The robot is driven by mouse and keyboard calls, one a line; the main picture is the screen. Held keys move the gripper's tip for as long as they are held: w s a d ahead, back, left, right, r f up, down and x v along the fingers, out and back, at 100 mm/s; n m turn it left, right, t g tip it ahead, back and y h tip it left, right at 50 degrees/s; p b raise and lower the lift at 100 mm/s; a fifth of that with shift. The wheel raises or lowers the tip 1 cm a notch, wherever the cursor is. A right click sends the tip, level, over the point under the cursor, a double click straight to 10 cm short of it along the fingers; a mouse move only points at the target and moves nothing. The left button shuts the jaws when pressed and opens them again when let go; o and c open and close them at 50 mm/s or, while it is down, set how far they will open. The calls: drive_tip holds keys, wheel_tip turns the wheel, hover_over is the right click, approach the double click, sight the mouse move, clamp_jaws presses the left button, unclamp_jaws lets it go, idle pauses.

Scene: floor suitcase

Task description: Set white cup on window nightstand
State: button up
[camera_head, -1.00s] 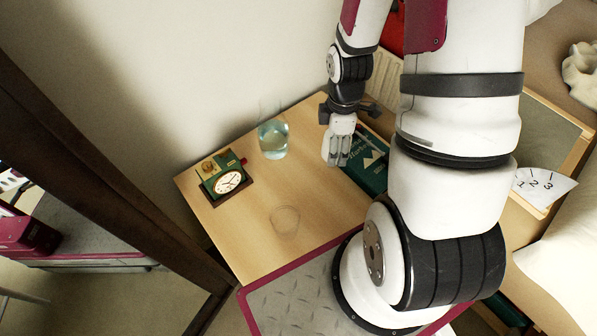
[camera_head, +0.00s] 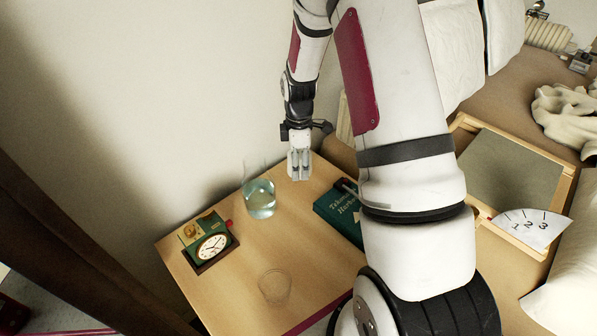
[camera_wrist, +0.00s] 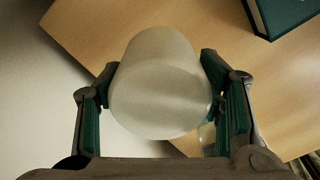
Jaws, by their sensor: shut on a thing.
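The white cup (camera_wrist: 160,95) fills the middle of the wrist view between my two green-padded fingers. My gripper (camera_wrist: 158,72) is shut on its sides. In the head view my gripper (camera_head: 300,172) hangs fingers down near the back edge of the wooden nightstand (camera_head: 235,262), right of the water glass. A small pale shape shows between the fingers there, but the cup's base and its height above the top cannot be told.
A glass of water (camera_head: 260,198) stands near the back edge. A green clock (camera_head: 207,240) is at the left, a faint clear glass (camera_head: 275,285) nearer the front. A teal book (camera_head: 338,215) lies at the right, partly behind my arm. Bare wood lies between them.

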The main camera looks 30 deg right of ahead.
drive_tip(key=shift+f+b, duration=0.5)
drive_tip(key=shift+f, duration=1.25)
drive_tip(key=shift+f, duration=0.15)
drive_tip(key=o, duration=1.2)
